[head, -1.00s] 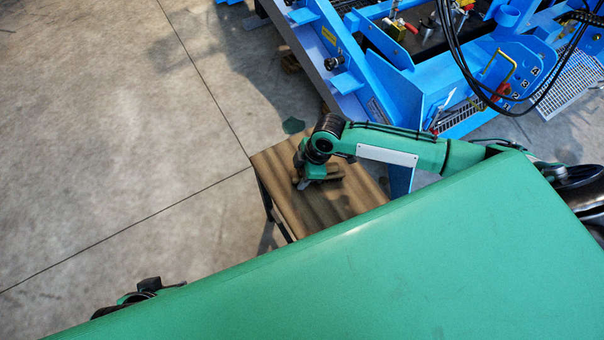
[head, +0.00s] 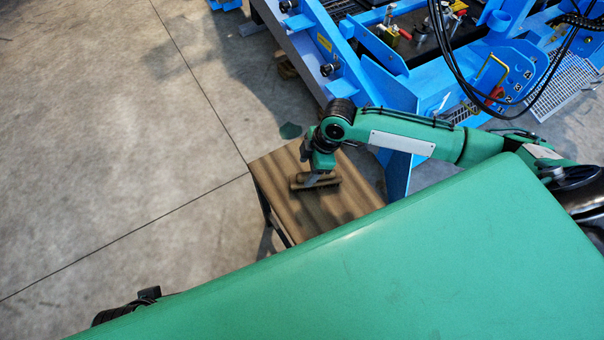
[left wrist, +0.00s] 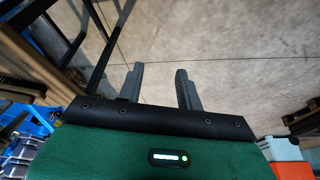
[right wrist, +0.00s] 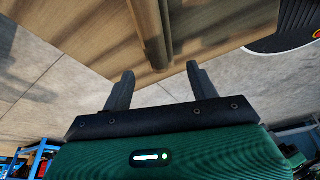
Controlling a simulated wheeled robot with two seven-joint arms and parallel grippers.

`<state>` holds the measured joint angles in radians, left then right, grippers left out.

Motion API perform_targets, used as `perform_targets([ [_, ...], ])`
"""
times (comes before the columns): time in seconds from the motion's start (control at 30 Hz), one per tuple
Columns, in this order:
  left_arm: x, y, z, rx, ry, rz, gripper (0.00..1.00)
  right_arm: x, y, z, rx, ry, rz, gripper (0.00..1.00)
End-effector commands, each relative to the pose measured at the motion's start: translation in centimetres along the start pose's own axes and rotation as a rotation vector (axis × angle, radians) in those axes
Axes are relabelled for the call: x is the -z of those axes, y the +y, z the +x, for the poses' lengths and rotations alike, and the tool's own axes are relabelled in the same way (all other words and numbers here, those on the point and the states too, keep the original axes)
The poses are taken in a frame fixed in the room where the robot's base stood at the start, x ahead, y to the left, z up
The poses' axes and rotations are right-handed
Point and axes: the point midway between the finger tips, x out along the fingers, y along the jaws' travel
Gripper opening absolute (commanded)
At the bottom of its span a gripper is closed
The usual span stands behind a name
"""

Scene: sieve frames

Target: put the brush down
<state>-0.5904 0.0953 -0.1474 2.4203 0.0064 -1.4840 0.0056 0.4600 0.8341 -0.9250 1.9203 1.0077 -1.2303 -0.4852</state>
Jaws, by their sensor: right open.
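The brush (head: 330,183), a brown bar-like piece, lies on the small wooden table (head: 283,196) in the head view, partly hidden by my right gripper (head: 318,176). In the right wrist view a brown length of the brush (right wrist: 150,30) runs along the tabletop (right wrist: 205,22) and ends ahead of the fingertips. My right gripper (right wrist: 160,78) is open there, with nothing between its fingers. My left gripper (left wrist: 161,72) is open and empty above the floor in the left wrist view. In the head view only part of my left arm shows.
A blue machine frame (head: 345,80) with black cables (head: 447,50) stands behind and right of the table. Concrete floor (head: 110,130) lies clear to the left. The tabletop around the brush is bare.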

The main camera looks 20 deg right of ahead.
Motion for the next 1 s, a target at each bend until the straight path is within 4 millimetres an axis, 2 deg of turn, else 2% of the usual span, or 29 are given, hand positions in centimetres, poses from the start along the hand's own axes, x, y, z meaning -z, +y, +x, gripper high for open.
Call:
perform_targets([
  [0.03,0.0,0.0,0.2,-0.001,-0.005,0.0,0.36,0.0,0.1,-1.3,-0.003,0.0,-0.001,0.6],
  [0.1,0.0,0.0,0.8,-0.001,-0.01,0.0,0.36,0.1,0.1,-2.5,-0.003,0.001,-0.001,0.6],
  [0.2,-0.1,0.0,1.3,-0.001,-0.015,0.0,0.36,0.0,0.1,-3.7,-0.001,0.0,0.0,0.6],
  [0.33,-0.2,0.0,1.7,-0.001,-0.019,0.0,0.36,0.2,-0.1,-4.3,-0.001,0.003,0.001,0.6],
  [0.47,-0.2,0.1,1.8,-0.001,-0.018,0.0,0.36,1.4,-1.5,-3.4,-0.003,0.026,0.01,0.6],
  [0.73,-0.2,0.0,1.7,-0.001,-0.018,0.0,0.36,5.7,-6.9,-0.4,-0.068,0.128,0.159,0.6],
  [0.87,-0.2,0.0,1.7,-0.001,-0.018,0.001,0.36,6.3,-9.0,0.2,-0.114,0.164,0.298,0.6],
  [1.0,-0.2,0.0,1.7,-0.001,-0.018,0.001,0.36,5.4,-11.0,0.4,-0.17,0.175,0.488,0.6],
])
